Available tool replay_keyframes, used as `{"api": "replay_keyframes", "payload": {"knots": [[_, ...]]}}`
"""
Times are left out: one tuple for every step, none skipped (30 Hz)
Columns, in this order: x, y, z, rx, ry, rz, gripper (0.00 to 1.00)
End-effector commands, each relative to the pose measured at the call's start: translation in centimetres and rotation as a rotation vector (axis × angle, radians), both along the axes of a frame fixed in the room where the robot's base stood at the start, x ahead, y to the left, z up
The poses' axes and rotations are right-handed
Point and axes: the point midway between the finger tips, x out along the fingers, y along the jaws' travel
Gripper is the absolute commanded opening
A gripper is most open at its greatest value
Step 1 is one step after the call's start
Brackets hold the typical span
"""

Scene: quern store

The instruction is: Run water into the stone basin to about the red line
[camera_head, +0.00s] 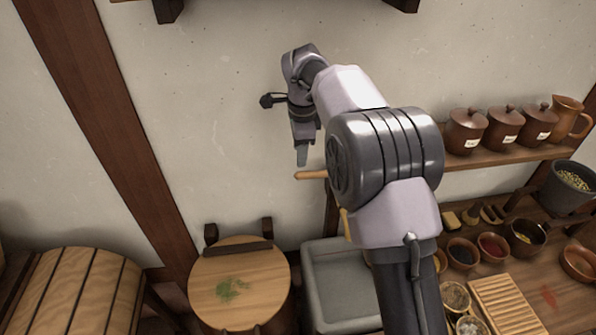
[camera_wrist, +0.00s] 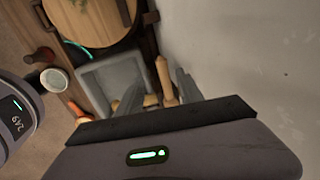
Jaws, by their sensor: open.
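The grey stone basin (camera_head: 352,283) stands low by the wall, its right side hidden behind my arm. It also shows in the wrist view (camera_wrist: 97,78); no water or red line can be made out in it. My gripper (camera_head: 302,158) points down by the wall above the basin. Its jaws (camera_wrist: 157,88) are open in the wrist view. A pale wooden peg (camera_wrist: 165,80) shows between the fingers there; I cannot tell whether they touch it. In the head view a wooden rod (camera_head: 311,175) sticks out to the left just below the fingertips.
A round wooden-topped stool (camera_head: 265,285) with green herbs stands left of the basin. A slatted wooden chest (camera_head: 75,290) is further left. At right, lidded jars (camera_head: 466,130) stand on a shelf above a table of bowls. The wall is close beside my gripper.

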Motion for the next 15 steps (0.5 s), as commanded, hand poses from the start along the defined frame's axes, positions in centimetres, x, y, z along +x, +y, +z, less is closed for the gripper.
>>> {"api": "replay_keyframes", "payload": {"knots": [[0.2, 0.0, -1.9, -0.001, 0.003, 0.001, 0.44], [0.4, 0.0, -2.8, -0.001, 0.002, 0.001, 0.44], [0.7, 0.1, -3.9, 0.0, 0.002, 0.0, 0.44], [0.8, 0.1, -4.7, -0.001, 0.001, 0.001, 0.44], [1.0, 0.1, -5.5, 0.0, 0.001, 0.0, 0.44], [1.2, 0.2, -6.5, 0.0, 0.001, 0.001, 0.44], [1.3, 0.2, -7.1, 0.001, 0.001, 0.001, 0.44], [1.5, 0.2, -7.7, 0.001, 0.0, 0.001, 0.44], [1.6, 0.3, -8.4, 0.0, -0.001, 0.001, 0.44], [1.7, 0.3, -8.8, 0.0, 0.0, 0.001, 0.44], [1.8, 0.3, -9.2, 0.0, 0.0, 0.001, 0.44], [1.9, 0.3, -9.6, 0.0, -0.001, 0.001, 0.44], [1.9, 0.3, -9.8, 0.0, -0.002, 0.001, 0.44], [2.0, 0.3, -9.9, 0.0, -0.002, 0.001, 0.44], [2.0, 0.3, -10.1, 0.0, -0.002, 0.001, 0.44]]}}
